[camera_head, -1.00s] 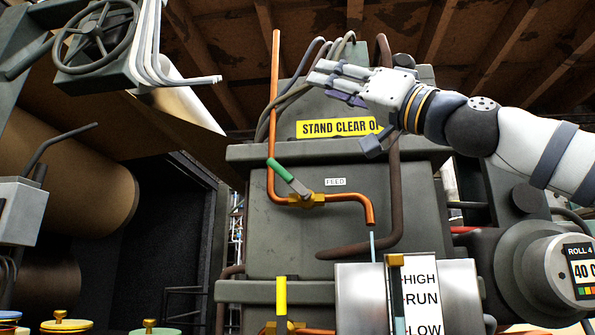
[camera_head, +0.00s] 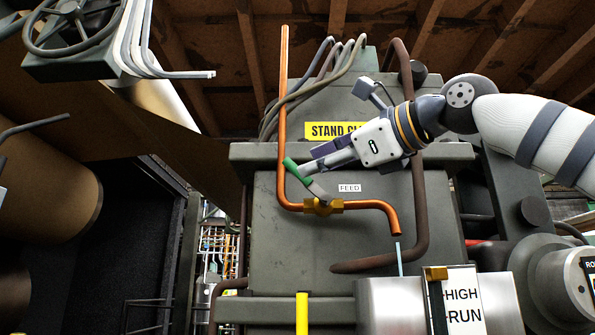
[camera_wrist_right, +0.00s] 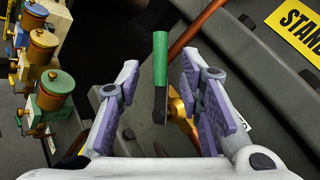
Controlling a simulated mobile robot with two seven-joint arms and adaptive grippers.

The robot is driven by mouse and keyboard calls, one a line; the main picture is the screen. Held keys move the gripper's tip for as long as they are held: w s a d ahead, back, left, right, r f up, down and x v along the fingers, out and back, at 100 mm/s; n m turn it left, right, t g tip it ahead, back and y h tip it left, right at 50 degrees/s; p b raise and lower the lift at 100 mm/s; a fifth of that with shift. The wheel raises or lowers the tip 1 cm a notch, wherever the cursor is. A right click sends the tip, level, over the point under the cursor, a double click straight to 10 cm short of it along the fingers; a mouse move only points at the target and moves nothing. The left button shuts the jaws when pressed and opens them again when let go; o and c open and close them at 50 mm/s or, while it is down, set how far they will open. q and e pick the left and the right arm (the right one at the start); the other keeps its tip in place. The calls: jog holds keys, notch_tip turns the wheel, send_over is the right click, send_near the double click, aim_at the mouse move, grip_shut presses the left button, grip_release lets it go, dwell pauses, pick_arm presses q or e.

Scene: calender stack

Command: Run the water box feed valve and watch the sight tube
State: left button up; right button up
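The feed valve (camera_head: 323,206) is a brass body on a copper pipe, beside a FEED label. Its grey lever slants up-left to a green grip (camera_head: 290,169); the green grip (camera_wrist_right: 160,58) also shows in the right wrist view. My right gripper (camera_head: 299,171) is at the grip. In the wrist view, my right gripper (camera_wrist_right: 160,80) is open, with a finger on each side of the grip and visible gaps. A thin pale-blue stream (camera_head: 399,259) hangs below the pipe outlet. The sight tube (camera_head: 438,308) is dark, brass-capped, beside a HIGH/RUN label; its lower part is cut off. My left gripper is out of view.
A steel box (camera_head: 389,306) stands below the outlet. A brown pipe (camera_head: 420,210) runs close under my right arm. A yellow handle (camera_head: 302,313) stands lower down. Several coloured valve caps (camera_wrist_right: 55,82) show at left in the wrist view. A handwheel (camera_head: 85,22) is upper left.

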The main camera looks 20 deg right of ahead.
aim_at(305, 179)
jog(key=x, duration=0.5)
jog(key=shift+w+a, duration=0.15)
jog(key=shift+w, duration=0.1)
grip_shut()
jog(key=shift+w, duration=0.15)
